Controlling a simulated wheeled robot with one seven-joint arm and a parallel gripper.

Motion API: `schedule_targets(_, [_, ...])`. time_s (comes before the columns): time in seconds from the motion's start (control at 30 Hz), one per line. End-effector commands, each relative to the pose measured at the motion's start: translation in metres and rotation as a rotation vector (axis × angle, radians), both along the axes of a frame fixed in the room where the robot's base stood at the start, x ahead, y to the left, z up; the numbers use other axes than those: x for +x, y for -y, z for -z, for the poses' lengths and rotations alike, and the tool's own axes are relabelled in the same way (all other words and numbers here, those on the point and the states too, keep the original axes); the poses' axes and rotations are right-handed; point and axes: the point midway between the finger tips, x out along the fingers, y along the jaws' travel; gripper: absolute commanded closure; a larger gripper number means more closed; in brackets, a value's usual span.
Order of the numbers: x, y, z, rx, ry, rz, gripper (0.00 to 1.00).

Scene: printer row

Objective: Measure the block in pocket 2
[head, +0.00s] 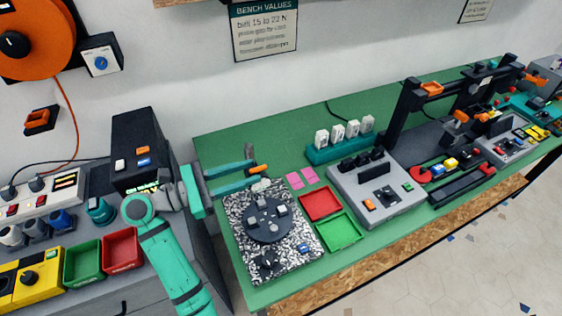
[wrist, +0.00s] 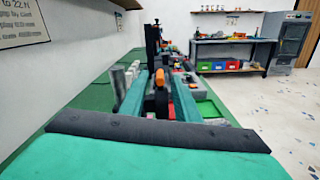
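A dark round disc (head: 265,222) with small light blocks or fittings lies on a speckled plate (head: 305,243) in the head view. Pocket numbers are too small to read, so I cannot tell which is pocket 2 or whether a block is in it. My gripper (head: 256,164) is above the bench at the back edge of the plate, its two teal fingers apart. A small orange piece (head: 259,168) shows near the fingertips. In the wrist view an orange and dark upright piece (wrist: 160,96) appears between the fingers, with gaps on both sides.
A red tray (head: 320,191) and green tray (head: 340,230) sit right of the plate. A teal rack of white pieces (head: 345,146), a grey control box (head: 392,184) and a black frame (head: 400,112) stand farther right. A black box (head: 137,150) stands left, beside my arm.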

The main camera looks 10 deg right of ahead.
Motion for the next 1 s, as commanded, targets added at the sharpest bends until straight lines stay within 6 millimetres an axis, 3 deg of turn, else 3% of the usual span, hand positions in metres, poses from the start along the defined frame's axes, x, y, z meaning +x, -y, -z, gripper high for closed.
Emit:
schedule_targets(0.3, [0.017,0.055,0.0,-0.002,-0.001,0.003,0.71])
schedule_targets(0.5, [0.025,0.079,0.0,-0.003,0.0,0.004,0.71])
schedule_targets(0.97, [0.028,0.089,0.0,-0.002,0.0,0.0,0.71])
schedule_targets(1.0, [0.028,0.089,0.0,-0.002,0.0,0.0,0.8])
